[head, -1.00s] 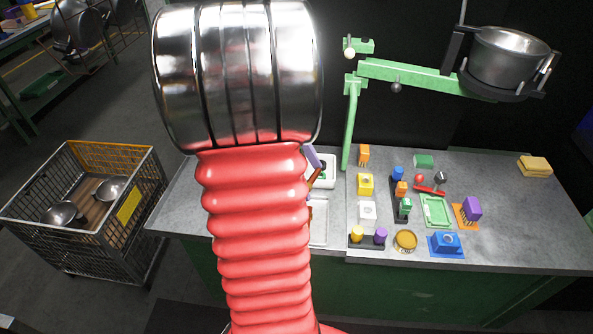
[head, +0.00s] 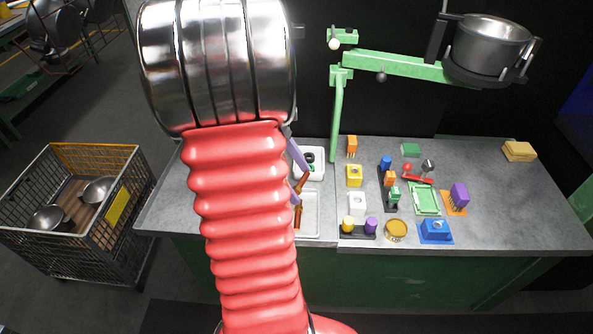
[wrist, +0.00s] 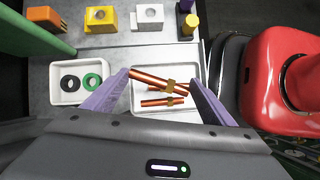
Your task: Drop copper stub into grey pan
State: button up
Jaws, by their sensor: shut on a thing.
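My gripper (wrist: 160,78) has two purple fingers and is shut on a copper stub (wrist: 150,79), held lengthwise between the fingertips. In the wrist view it is over a white tray (wrist: 196,104) with more copper stubs (wrist: 162,101) that have brass collars. In the head view, my purple fingers show beside my red arm, with the held stub (head: 301,183) between them, above the tray (head: 312,229). The grey pan (head: 490,45) sits upright in a black holder on a green arm at upper right, far from my gripper. Its inside bottom is hidden.
A second white tray (wrist: 65,98) holds a black and a green ring. A green post (head: 337,120) rises behind the trays and carries the green arm (head: 395,66). Several coloured blocks and fixtures fill the bench's middle. A wire cart (head: 70,235) with metal bowls stands at left.

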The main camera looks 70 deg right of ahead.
jog(key=shift+f, duration=0.95)
jog(key=o, duration=1.2)
jog(key=v, duration=0.7)
jog(key=shift+r, duration=0.15)
jog(key=shift+w, duration=0.1)
